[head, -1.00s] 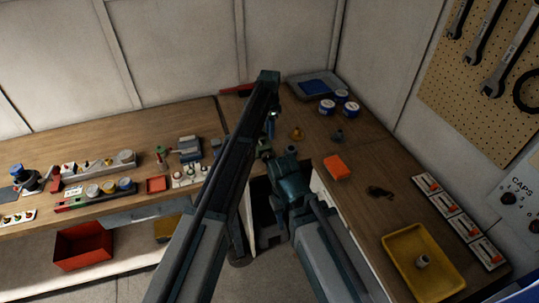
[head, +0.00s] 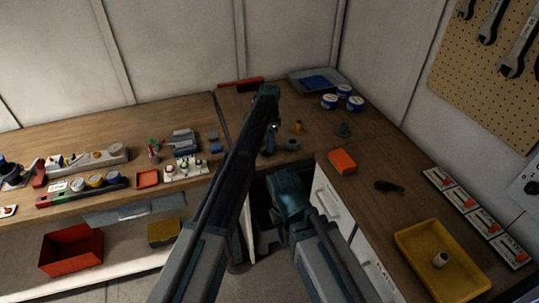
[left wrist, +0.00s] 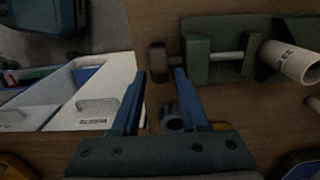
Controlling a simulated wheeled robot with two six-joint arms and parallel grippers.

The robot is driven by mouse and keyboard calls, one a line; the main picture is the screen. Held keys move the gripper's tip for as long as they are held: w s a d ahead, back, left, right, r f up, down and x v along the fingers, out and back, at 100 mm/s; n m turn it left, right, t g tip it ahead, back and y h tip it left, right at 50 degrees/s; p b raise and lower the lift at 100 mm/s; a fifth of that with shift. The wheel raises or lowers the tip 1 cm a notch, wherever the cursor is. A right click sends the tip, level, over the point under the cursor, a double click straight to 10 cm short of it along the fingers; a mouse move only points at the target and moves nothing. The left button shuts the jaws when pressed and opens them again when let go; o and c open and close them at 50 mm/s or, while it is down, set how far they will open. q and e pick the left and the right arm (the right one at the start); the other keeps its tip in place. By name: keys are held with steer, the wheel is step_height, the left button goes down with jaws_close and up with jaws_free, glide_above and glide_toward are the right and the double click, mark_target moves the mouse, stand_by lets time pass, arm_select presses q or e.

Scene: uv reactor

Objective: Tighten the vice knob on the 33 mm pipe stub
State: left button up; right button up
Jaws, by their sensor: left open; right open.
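In the left wrist view, the green vice (left wrist: 202,63) lies at the upper right on the wooden bench. It holds the white pipe stub (left wrist: 289,62), marked 33, at its right end. A screw rod runs left from the vice to the dark round vice knob (left wrist: 157,57). My left gripper (left wrist: 161,75) is open, its two blue fingers pointing at the knob; contact cannot be told. In the head view my left gripper (head: 268,140) is over the corner bench, and my left arm hides the vice. My right arm shows, but its gripper is hidden.
A dark ring (left wrist: 171,117) lies on the bench between the left fingers. White drawers (left wrist: 85,97) are left of the bench edge. In the head view, an orange box (head: 342,161) and a yellow tray (head: 405,243) are on the right bench.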

arm_select(q)
step_height(320, 180, down, 2)
steer(key=shift+f+b, duration=0.1)
steer(key=shift+b, duration=0.55)
arm_select(e)
step_height(320, 180, down, 2)
steer(key=shift+f, duration=0.1)
arm_select(q)
jaws_close()
steer(key=shift+w+d+f+g+y+b, duration=0.15)
steer(key=shift+d+y+b, duration=0.05)
steer(key=shift+y, duration=0.3)
steer(key=shift+w+d+f+g+y+b, duration=0.1)
steer(key=shift+d+g+y+b, duration=0.1)
steer(key=shift+y, duration=0.3)
steer(key=shift+s+g+y+b, duration=0.1)
steer(key=shift+g+y+b, duration=0.15)
steer(key=shift+y+b, duration=0.55)
steer(key=shift+s+a, duration=0.1)
arm_select(e)
step_height(320, 180, down, 2)
